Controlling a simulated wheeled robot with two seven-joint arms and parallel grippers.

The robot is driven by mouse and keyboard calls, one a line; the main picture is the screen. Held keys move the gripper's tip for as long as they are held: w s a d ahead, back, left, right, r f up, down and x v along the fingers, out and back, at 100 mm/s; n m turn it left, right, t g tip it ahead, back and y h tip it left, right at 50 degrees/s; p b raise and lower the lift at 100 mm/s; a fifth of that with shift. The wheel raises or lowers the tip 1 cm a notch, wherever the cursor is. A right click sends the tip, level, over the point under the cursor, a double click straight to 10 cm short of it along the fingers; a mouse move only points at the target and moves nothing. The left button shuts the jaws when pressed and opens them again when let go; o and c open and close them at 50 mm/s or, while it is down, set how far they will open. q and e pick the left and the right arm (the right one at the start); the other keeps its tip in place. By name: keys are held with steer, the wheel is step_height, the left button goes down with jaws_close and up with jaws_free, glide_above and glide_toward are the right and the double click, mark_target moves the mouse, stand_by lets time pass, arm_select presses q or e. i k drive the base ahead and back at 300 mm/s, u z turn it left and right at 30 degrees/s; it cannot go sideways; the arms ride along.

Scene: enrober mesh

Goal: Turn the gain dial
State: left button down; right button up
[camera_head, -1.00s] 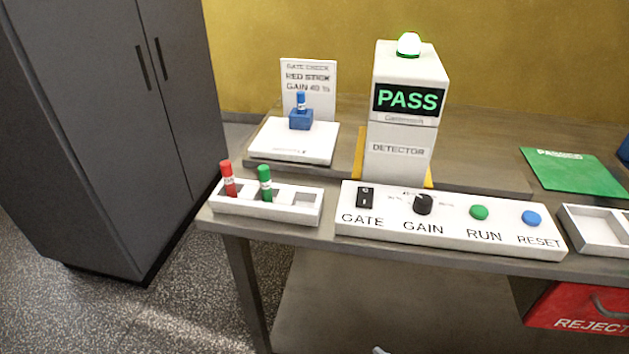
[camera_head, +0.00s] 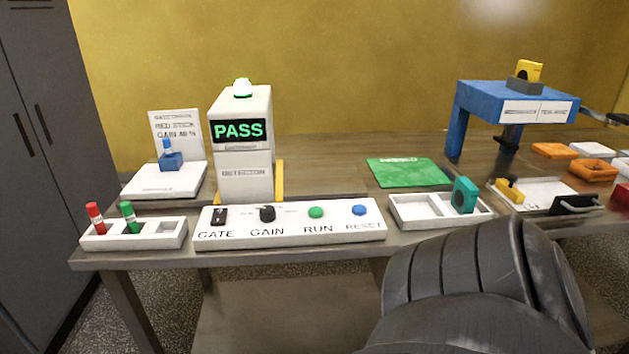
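The gain dial (camera_head: 267,214) is a black round knob on the white control panel (camera_head: 290,239), above the word GAIN. The small scale marks around the dial are too blurred to read. The detector (camera_head: 245,170) behind the panel shows PASS in green. Neither of my grippers is in view. A dark arm link of mine fills the lower right, apart from the panel.
A white rack (camera_head: 135,240) with a red stick (camera_head: 95,217) and a green stick (camera_head: 130,217) stands left of the panel. A white tray (camera_head: 412,222) with a teal block (camera_head: 465,195) stands right. A green mat (camera_head: 408,172) lies behind. A blue stand (camera_head: 515,100) is at the back right.

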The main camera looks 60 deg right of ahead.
mark_target(267, 214)
steer(key=k, duration=0.25)
steer(key=z, duration=1.5)
